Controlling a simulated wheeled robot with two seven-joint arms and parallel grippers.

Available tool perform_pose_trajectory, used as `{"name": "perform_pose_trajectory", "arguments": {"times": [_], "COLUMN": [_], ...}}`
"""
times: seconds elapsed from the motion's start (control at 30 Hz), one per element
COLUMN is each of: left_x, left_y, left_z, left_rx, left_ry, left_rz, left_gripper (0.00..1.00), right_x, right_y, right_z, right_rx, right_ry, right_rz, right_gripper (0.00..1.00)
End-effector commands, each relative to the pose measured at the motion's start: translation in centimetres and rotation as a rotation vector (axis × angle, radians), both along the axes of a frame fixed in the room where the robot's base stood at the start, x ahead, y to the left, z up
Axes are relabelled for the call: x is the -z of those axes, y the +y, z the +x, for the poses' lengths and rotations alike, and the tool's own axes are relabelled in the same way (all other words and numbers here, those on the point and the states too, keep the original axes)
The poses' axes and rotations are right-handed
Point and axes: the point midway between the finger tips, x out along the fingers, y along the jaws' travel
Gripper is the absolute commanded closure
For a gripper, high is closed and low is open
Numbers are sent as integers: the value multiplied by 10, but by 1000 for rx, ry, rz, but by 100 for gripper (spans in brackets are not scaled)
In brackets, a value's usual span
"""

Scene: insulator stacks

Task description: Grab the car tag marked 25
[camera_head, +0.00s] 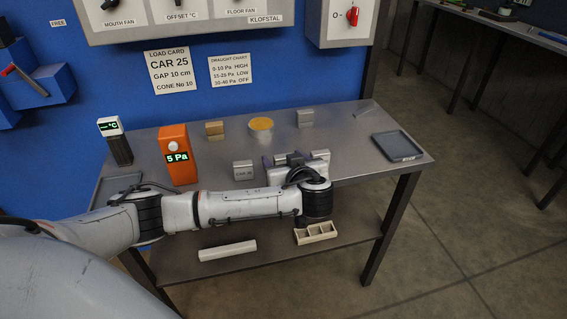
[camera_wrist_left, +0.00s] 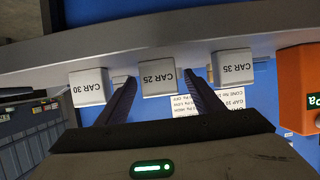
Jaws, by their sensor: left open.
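The car tag marked 25 (camera_wrist_left: 158,77) is a pale grey block with its label upside down in the left wrist view. It sits between the spread fingers of my left gripper (camera_wrist_left: 160,82), with a gap on each side. In the head view my left gripper (camera_head: 290,158) is over the front of the steel table and mostly hides this tag. The tag marked 35 (camera_wrist_left: 233,67) is outside the right finger in the wrist view. The tag marked 30 (camera_wrist_left: 88,87) is outside the left finger. My right gripper is out of view.
A dark tray (camera_head: 398,147) lies at the right. A load card (camera_head: 171,70) reading CAR 25 hangs behind.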

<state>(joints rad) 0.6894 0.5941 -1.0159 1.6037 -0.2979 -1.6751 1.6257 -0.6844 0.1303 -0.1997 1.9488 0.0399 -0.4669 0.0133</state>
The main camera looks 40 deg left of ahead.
Motion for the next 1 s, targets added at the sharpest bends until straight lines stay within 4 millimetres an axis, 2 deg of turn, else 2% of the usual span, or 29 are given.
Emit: {"name": "perform_pose_trajectory", "arguments": {"times": [0.03, 0.3, 0.53, 0.63, 1.0], "left_x": [0, -1, -2, -12, -82], "left_y": [0, 0, -1, -1, -1], "left_z": [0, 0, 0, 0, 0], "left_rx": [0, 0, 0, 0, 1], "left_ry": [0, -1, -2, -4, -6], "left_rz": [0, 0, -1, -2, -2], "left_gripper": [42, 86, 86, 86, 86], "right_x": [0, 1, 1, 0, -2], "right_y": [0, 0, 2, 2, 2], "right_z": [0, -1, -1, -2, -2], "right_rx": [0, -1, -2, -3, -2], "right_ry": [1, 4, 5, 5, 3], "right_rz": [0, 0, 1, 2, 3], "right_gripper": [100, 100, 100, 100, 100]}}
